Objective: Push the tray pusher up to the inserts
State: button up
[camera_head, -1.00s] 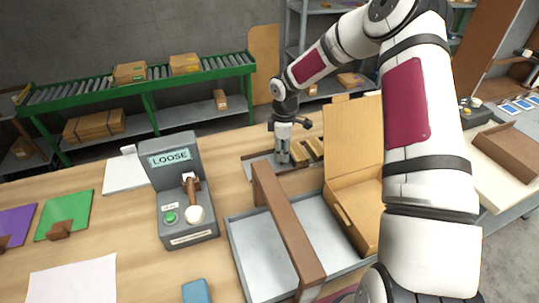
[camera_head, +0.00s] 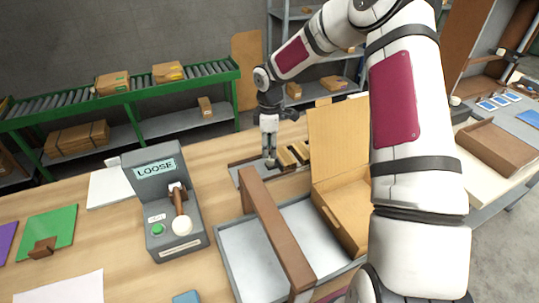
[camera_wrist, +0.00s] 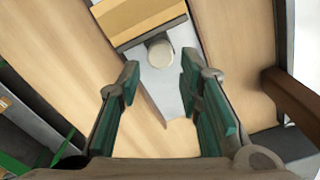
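The tray pusher shows in the wrist view as a dark grey plate (camera_wrist: 150,29) with a pale round knob (camera_wrist: 160,53). It stands against or very close to a tan insert (camera_wrist: 135,14). In the head view several tan inserts (camera_head: 287,157) lie in the narrow grey tray (camera_head: 236,172) just right of my gripper. My gripper (camera_head: 269,162) points down over the tray's left part and hides the pusher there. In the wrist view my gripper (camera_wrist: 160,72) is open, its green-padded fingers apart. The knob lies between and just beyond the fingertips; contact cannot be told.
A brown bar (camera_head: 272,222) crosses a larger grey tray (camera_head: 240,262) in front. An open cardboard box (camera_head: 338,150) stands right of the inserts. A grey LOOSE station (camera_head: 165,205) with lever and buttons is at the left. Bare table lies between station and narrow tray.

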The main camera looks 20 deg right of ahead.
notch_tip(320, 180, up, 8)
jog(key=shift+f, duration=0.2)
